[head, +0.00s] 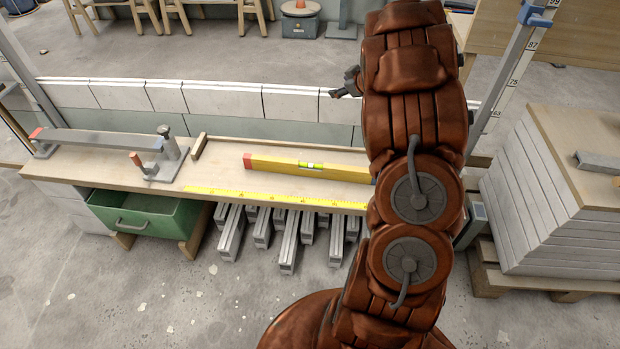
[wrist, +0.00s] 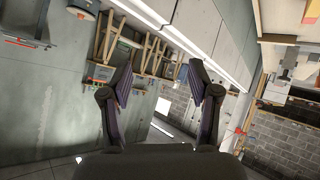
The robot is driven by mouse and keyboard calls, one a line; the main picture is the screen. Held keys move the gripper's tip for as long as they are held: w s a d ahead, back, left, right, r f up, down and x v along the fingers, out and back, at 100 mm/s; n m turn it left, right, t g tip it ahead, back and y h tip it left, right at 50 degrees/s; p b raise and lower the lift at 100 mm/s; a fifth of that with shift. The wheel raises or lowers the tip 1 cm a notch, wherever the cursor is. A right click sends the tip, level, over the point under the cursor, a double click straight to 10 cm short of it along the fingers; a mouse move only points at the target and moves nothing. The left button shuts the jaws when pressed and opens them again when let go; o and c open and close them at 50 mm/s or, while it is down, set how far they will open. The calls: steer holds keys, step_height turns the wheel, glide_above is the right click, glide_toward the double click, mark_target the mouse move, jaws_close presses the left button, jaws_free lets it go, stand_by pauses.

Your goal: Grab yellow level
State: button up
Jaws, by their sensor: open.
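The yellow level (head: 280,165) lies flat on the wooden bench top (head: 225,170) in the head view. It has a red end cap at the left and a pale green vial near its middle. Its right end is hidden behind my arm. My gripper shows in the wrist view (wrist: 161,90), with its two fingers wide apart and nothing between them. In the head view only a dark bit of it shows beside my arm, beyond the bench and above the level in the picture. The level is not recognisable in the wrist view.
A yellow ruler (head: 270,198) runs along the bench's front edge. A metal clamp-like fixture (head: 163,160) stands left of the level, near a short wooden strip (head: 199,146). A low block wall (head: 225,102) runs behind the bench. A panel stack (head: 540,190) stands at right.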

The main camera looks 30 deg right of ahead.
steer(key=s+a+f+n+y+b, duration=0.1)
steer(key=s+a+f+y+b, duration=0.15)
steer(key=f, duration=0.35)
steer(key=s+a+f+y+b, duration=0.1)
steer(key=s+f+y, duration=0.15)
steer(key=f, duration=0.45)
steer(key=g+y+b, duration=0.1)
steer(key=y+b, duration=0.1)
steer(key=y, duration=0.2)
glide_toward(315, 163)
steer(key=shift+w+a+f+n, duration=0.15)
steer(key=shift+w+a+f, duration=0.05)
steer(key=shift+w, duration=0.25)
steer(key=shift+w+a+f+n, duration=0.15)
steer(key=shift+w, duration=0.25)
steer(key=shift+g+y, duration=0.3)
steer(key=shift+b+x, duration=1.25)
steer(key=shift+x, duration=2.55)
steer(key=shift+s, duration=0.1)
steer(key=shift+c, duration=0.4)
jaws_close()
